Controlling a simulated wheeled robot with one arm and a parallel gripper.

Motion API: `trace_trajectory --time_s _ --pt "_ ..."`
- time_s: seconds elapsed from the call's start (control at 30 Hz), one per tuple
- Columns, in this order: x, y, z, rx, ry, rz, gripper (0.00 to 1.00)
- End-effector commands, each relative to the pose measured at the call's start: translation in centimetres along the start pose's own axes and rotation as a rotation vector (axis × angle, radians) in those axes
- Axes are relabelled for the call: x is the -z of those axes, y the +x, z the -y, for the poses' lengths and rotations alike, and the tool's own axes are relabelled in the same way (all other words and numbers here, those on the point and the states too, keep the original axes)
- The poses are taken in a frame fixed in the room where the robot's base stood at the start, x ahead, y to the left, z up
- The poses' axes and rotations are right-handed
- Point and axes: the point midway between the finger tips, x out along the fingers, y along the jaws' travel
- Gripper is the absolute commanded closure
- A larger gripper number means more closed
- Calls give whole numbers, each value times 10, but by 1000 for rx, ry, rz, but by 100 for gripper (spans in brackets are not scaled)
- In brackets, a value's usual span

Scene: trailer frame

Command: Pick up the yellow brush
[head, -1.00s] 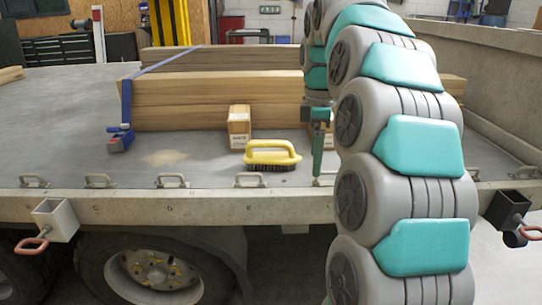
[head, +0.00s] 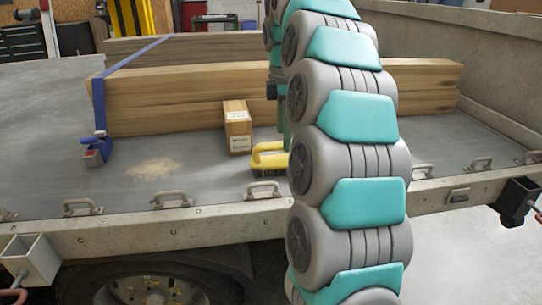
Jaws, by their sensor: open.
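The yellow brush (head: 265,158) lies on the trailer bed near its side edge, dark bristles down and yellow handle up. Its right part is hidden behind my arm. My gripper (head: 284,128) is only partly in view behind my arm, with a green finger pointing down just above and beside the brush's right part. It is open. Whether it touches the brush cannot be told.
A blue ratchet (head: 96,152) and metal tie-down handles (head: 180,199) are on the bed.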

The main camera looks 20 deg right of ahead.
Motion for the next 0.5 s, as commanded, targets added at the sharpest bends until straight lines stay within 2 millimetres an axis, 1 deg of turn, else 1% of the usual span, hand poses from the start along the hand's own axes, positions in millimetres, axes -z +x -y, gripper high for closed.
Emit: trace_trajectory --time_s 0.1,0.2,0.37,0.5 --pt "0 11 1 5 0 0 0" --pt "0 18 0 0 -1 0 0" --pt "1 24 0 1 -1 0 0" --pt "2 32 2 4 -1 0 0"
